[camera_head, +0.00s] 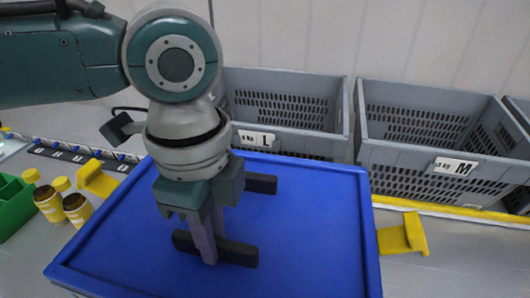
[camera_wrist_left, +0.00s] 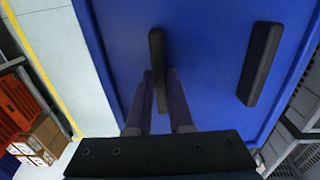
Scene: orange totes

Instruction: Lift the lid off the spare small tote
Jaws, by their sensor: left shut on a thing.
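A blue lid (camera_head: 300,240) with a raised rim fills the middle of the head view; it also fills much of the left wrist view (camera_wrist_left: 210,60). It carries two black bar handles, a near one (camera_head: 238,252) and a far one (camera_head: 261,183). My left gripper (camera_head: 208,250) points down at the lid with its fingers shut on the near black handle, which also shows in the left wrist view (camera_wrist_left: 157,50). The far handle (camera_wrist_left: 260,62) is free. The tote under the lid is mostly hidden. My right gripper is not in view.
Grey crates marked L (camera_head: 290,110) and M (camera_head: 430,140) stand behind the lid. Brown-and-yellow jars (camera_head: 77,209) and a green bin (camera_head: 14,205) are at the left. A yellow bracket (camera_head: 403,238) lies at the right. Cardboard boxes (camera_wrist_left: 40,140) show in the wrist view.

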